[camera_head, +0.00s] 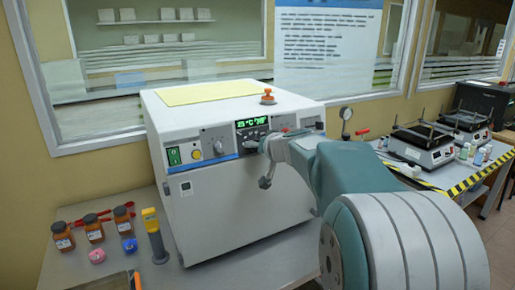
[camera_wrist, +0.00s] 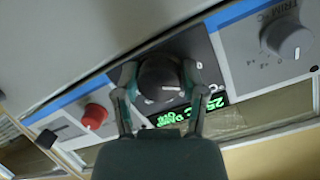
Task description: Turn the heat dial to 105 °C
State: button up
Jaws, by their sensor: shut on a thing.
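The white oil-analysis unit (camera_head: 235,200) stands on the bench below the window. Its green display (camera_head: 252,122) is lit on the front panel; in the wrist view the display (camera_wrist: 188,112) appears upside down and seems to start with 25 °C. The dark round heat dial (camera_wrist: 158,88) has a light pointer mark and sits beside the display. My gripper (camera_wrist: 160,72) has one finger on each side of the dial and is shut on it. In the head view my gripper (camera_head: 267,160) is at the panel, and my arm hides part of it.
A grey TRIM °C knob (camera_wrist: 288,40) and a red knob (camera_wrist: 95,117) flank the dial. Brown bottles (camera_head: 62,236) and a yellow-topped grey tool (camera_head: 154,238) stand left of the unit. An orange-topped object (camera_head: 267,96) is on top. Hotplates (camera_head: 420,148) stand at right.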

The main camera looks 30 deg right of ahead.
jog(key=m+y, duration=0.1)
jog(key=m, duration=0.4)
jog(key=shift+f, duration=0.1)
jog(key=m+y, duration=0.1)
jog(key=m, duration=0.4)
jog(key=shift+t, duration=0.3)
jog(key=m+t, duration=0.1)
jog(key=m, duration=0.4)
jog(key=shift+m+t, duration=0.4)
jog(key=shift+m, duration=1.9)
jog(key=o, duration=1.1)
jog(key=shift+w, duration=0.1)
jog(key=shift+o, duration=0.2)
jog(key=shift+r, duration=0.2)
